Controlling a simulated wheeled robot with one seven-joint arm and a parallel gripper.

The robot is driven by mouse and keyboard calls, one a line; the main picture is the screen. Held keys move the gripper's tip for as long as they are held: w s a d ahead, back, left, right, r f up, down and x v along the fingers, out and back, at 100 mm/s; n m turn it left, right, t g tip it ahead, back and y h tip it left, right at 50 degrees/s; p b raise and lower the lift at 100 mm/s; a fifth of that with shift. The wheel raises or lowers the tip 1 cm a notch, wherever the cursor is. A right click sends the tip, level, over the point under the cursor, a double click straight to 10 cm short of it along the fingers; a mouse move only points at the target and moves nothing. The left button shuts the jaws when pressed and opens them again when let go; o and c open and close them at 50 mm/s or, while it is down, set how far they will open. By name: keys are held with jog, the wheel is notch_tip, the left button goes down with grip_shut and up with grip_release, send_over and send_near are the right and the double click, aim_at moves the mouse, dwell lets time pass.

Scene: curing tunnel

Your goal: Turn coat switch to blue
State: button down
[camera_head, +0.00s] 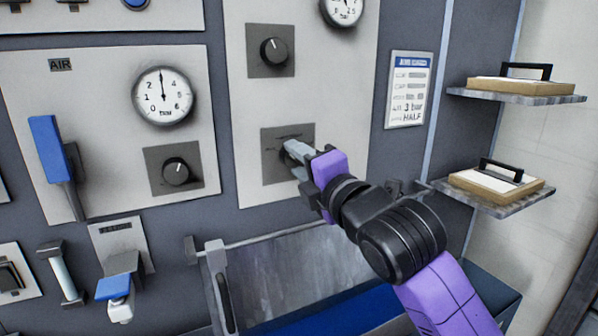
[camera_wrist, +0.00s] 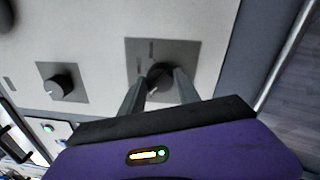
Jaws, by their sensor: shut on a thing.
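The switch plate (camera_head: 276,178) is a dark grey square low on the pale middle panel. Its round dark knob shows between my fingers in the wrist view (camera_wrist: 160,75); in the head view my fingers mostly hide it. My gripper (camera_head: 292,150) reaches in from the right, its fingers closed on either side of the knob (camera_wrist: 160,88). Marks beside the knob on the plate are too small to read. Which way the knob points cannot be told.
Another knob (camera_head: 274,50) sits above on the same panel, and a third knob (camera_head: 176,171) is on the AIR panel below a round gauge (camera_head: 163,96). A notice (camera_head: 409,90) hangs to the right. Two shelves (camera_head: 510,97) hold framed boards. A metal trough (camera_head: 280,285) lies below.

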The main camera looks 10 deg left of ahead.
jog(key=shift+f+n+b, duration=0.15)
jog(key=shift+n+b, duration=0.4)
jog(key=shift+n, duration=1.25)
jog(key=shift+a, duration=0.1)
jog(key=c, duration=0.9)
grip_release()
jog(key=shift+s+d, duration=0.35)
jog(key=shift+d, duration=0.05)
jog(key=v, duration=0.6)
jog(key=shift+s+d, duration=0.25)
jog(key=shift+s, duration=0.1)
